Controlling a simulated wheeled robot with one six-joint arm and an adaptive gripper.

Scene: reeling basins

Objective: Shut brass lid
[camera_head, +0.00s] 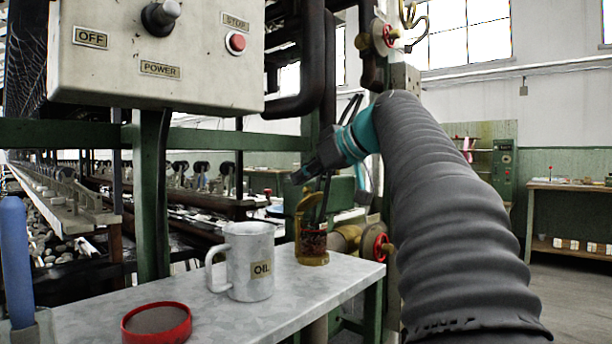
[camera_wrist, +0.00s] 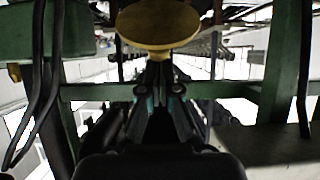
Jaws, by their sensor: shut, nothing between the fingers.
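A small brass container (camera_head: 313,258) with dark reddish contents stands near the far right end of the pale worktop. Its brass lid (camera_head: 305,204) stands raised above the rim, so the container is open. The lid shows in the wrist view as a round yellow disc (camera_wrist: 158,27) at the top centre. My gripper (camera_head: 299,176) is just above the raised lid in the head view. In the wrist view its shut, empty fingers (camera_wrist: 157,66) point at the disc's lower edge. I cannot tell whether they touch it.
A white OIL mug (camera_head: 250,262) stands left of the container, and a red round dish (camera_head: 157,323) is nearer. A control box (camera_head: 155,55) hangs above the worktop (camera_head: 215,312). A red valve wheel (camera_head: 382,246) and pipes are close on the right.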

